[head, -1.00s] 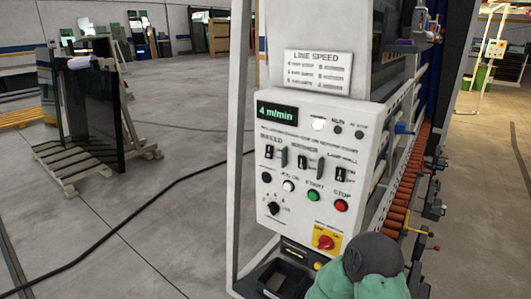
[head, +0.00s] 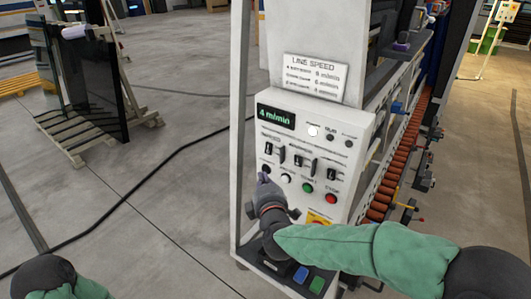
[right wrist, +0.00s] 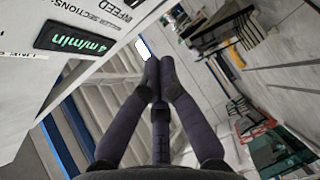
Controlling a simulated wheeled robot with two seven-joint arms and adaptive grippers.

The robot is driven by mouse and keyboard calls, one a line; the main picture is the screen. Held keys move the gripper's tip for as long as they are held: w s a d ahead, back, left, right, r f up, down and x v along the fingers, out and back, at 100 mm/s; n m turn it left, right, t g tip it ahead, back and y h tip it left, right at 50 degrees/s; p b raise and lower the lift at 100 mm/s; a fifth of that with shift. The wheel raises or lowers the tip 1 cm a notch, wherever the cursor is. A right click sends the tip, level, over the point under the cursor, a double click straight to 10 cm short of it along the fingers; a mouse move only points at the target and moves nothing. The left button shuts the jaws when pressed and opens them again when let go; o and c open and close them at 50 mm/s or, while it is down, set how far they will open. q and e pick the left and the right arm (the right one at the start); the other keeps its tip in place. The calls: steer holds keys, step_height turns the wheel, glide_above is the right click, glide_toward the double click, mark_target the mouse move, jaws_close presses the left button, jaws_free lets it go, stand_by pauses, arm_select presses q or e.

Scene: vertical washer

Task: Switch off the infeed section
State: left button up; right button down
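The white control panel (head: 345,180) stands in the middle of the head view. Its infeed switch (head: 267,150) is the leftmost of three black switches, under a small label; I cannot read its position. My right gripper (head: 263,179) is in front of the panel's lower left, below the infeed switch. In the right wrist view, its fingertips (right wrist: 160,77) are together with nothing visible between them. The green speed display (right wrist: 76,39) and the word INFEED show at upper left there; the switch does not. Only part of my left arm shows, at lower left; its gripper is out of view.
A green button (head: 308,188) and a red button (head: 331,198) sit below the switches. The yellow plate (head: 318,217) with the red knob is partly hidden by my right arm. Rollers (head: 392,175) run along the right. Open floor lies left of the panel.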

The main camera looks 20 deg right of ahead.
steer(key=shift+w+f, duration=0.1)
steer(key=shift+w, duration=0.05)
glide_toward(266, 152)
steer(key=w+a, duration=0.3)
steer(key=shift+w+d+f+b, duration=0.15)
steer(key=shift+w+d+b, duration=0.1)
steer(key=shift+w+d, duration=0.55)
steer(key=shift+w+d+f+b, duration=0.2)
steer(key=shift+w+d, duration=0.45)
steer(key=shift+w, duration=0.15)
steer(key=b, duration=0.1)
steer(key=f+n+t+b, duration=0.1)
steer(key=shift+w+d+f+b, duration=0.1)
steer(key=shift+w+d+b, duration=0.1)
steer(key=shift+d+b, duration=0.2)
steer(key=shift+r+p, duration=0.35)
steer(key=shift+p, duration=0.05)
